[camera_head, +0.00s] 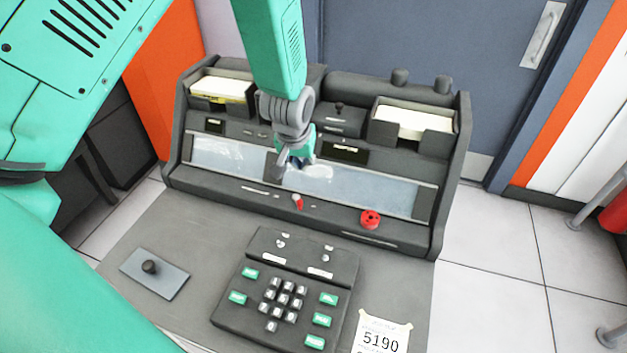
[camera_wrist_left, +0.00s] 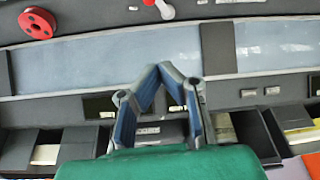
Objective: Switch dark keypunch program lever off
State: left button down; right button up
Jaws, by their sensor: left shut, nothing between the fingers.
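The dark keypunch (camera_head: 310,215) stands on a grey desk, with a sloped panel and a long glassy card strip. A small lever with a red tip (camera_head: 297,201) sits below the strip, near the middle; I take it for the program lever. My right gripper is not in view.
A red round knob (camera_head: 370,219) is right of the lever. Card hoppers (camera_head: 412,121) stand at the top of the machine. A keypad (camera_head: 285,290), a plate with a black knob (camera_head: 152,270) and a paper marked 5190 (camera_head: 382,335) are on the desk.

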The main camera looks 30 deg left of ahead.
aim_at(305, 186)
pick_arm(q)
jog(key=x, duration=0.9)
jog(key=shift+s, duration=0.1)
jog(key=shift+s+d+f+p, duration=0.2)
jog(key=shift+s, duration=0.35)
jog(key=shift+s+d+f+p, duration=0.2)
jog(key=shift+s+d, duration=0.05)
jog(key=shift+s, duration=0.35)
jog(key=shift+s+d, duration=0.25)
jog(key=shift+s, duration=0.3)
